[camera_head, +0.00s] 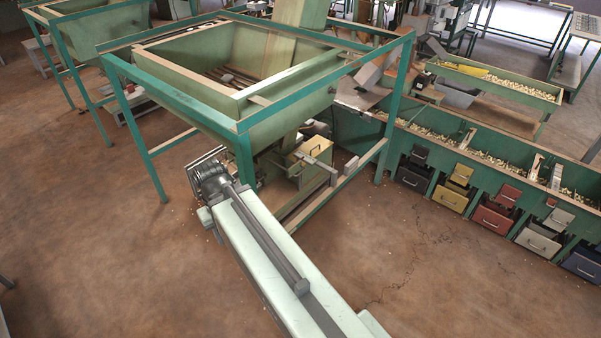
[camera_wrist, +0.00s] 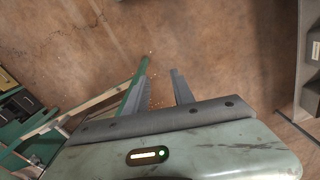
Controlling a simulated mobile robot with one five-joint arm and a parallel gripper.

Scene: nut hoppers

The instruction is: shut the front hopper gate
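The front hopper (camera_head: 190,110) is a large green bin in a teal frame, in the middle of the head view. Under its right side is a tan box with a dark handle (camera_head: 306,172) and a pale bar beside it. I cannot tell which part there is the gate, or whether it is open. My gripper (camera_wrist: 163,80) shows in the wrist view with two grey fingers apart and nothing between them. It is above brown floor, with a green bar (camera_wrist: 133,90) close by its left finger. I cannot make out the fingers in the head view.
A green trough (camera_head: 480,150) with nuts and several coloured drawers runs along the right. Another hopper (camera_head: 100,30) stands at the back left. The hopper frame's leg (camera_head: 244,160) and lower rails are obstacles. Open floor (camera_head: 420,270) lies at the front right.

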